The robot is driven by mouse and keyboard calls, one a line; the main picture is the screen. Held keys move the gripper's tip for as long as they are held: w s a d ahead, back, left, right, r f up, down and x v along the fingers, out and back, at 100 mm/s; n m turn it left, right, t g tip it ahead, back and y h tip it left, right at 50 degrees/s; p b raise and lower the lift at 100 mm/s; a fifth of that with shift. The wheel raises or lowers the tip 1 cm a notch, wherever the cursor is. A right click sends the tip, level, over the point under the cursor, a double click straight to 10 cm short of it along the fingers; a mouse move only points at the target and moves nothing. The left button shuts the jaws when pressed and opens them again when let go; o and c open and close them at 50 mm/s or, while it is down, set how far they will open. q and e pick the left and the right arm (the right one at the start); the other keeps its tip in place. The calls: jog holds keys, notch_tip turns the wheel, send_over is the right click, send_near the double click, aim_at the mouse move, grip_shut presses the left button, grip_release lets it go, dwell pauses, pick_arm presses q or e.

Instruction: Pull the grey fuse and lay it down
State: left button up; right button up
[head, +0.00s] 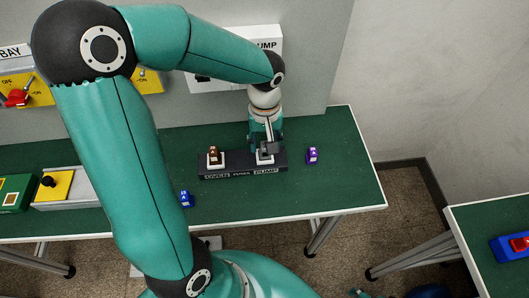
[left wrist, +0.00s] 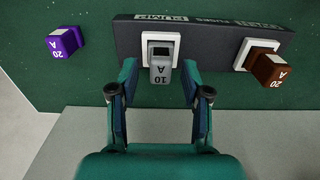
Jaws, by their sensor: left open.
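The grey fuse (left wrist: 161,70), marked 10 A, sits in a white socket (left wrist: 147,40) at the PUMP end of the dark fuse block (left wrist: 208,36). In the head view the fuse block (head: 215,176) lies on the green table, and my arm and gripper largely cover the grey fuse. My left gripper (head: 265,146) is over that socket, pointing down. In the left wrist view its open fingers (left wrist: 159,72) stand on either side of the grey fuse, with visible gaps. My right gripper is not in view.
A brown fuse (head: 213,156) sits in the block's other socket. A purple fuse (head: 312,155) stands on the table right of the block, and a blue fuse (head: 185,199) lies to the left. Bare table (head: 345,180) shows at the right. A wall panel stands behind.

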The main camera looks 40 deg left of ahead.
pick_arm(q)
jog(key=shift+f, duration=0.35)
grip_shut()
dwell(0.4)
jog(key=shift+r, duration=0.15)
jog(key=shift+r+p, duration=2.1)
jog(key=shift+r, duration=0.8)
